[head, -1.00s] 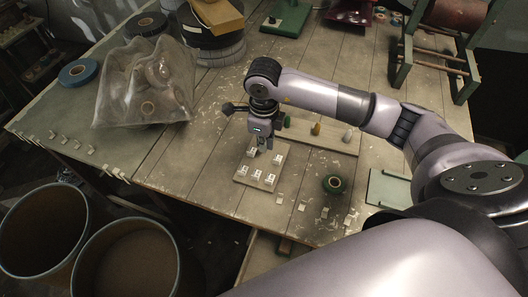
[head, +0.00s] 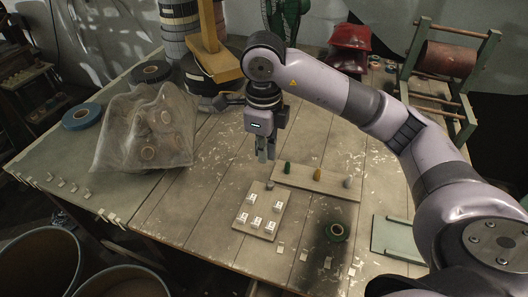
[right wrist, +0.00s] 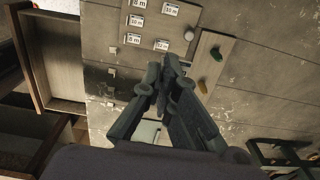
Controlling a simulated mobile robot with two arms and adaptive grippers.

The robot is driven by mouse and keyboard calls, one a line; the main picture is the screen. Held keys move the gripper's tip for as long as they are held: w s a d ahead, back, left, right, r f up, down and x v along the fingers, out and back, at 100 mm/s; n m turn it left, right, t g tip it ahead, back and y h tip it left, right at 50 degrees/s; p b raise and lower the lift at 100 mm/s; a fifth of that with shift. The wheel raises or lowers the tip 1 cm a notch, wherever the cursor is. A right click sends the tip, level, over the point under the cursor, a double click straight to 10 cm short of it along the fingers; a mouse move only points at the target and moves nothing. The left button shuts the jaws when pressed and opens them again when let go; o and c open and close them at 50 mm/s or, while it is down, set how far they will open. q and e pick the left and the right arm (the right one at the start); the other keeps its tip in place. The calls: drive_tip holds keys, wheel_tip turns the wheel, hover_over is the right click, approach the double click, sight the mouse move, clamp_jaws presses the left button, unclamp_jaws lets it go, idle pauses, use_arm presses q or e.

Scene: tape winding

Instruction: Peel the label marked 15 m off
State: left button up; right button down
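A small wooden board (head: 240,228) holds several white labels (head: 277,208) and a grey knob (head: 270,185) at its far corner. In the right wrist view the labels (right wrist: 161,45) carry printed lengths; I cannot surely read which one says 15 m. My right gripper (head: 266,158) hangs point down above the far edge of the board, clear of the labels. In the right wrist view its fingertips (right wrist: 163,68) come close together, and I see nothing clearly between them. My left gripper is out of view.
A clear bag (head: 148,132) and blue tape roll (head: 82,116) stand left. Loose chips lie along the front edge. Bare table separates bag and board.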

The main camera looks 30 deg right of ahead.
drive_tip(key=shift+r, duration=0.15)
drive_tip(key=shift+r+p, duration=1.25)
drive_tip(key=shift+r, duration=0.35)
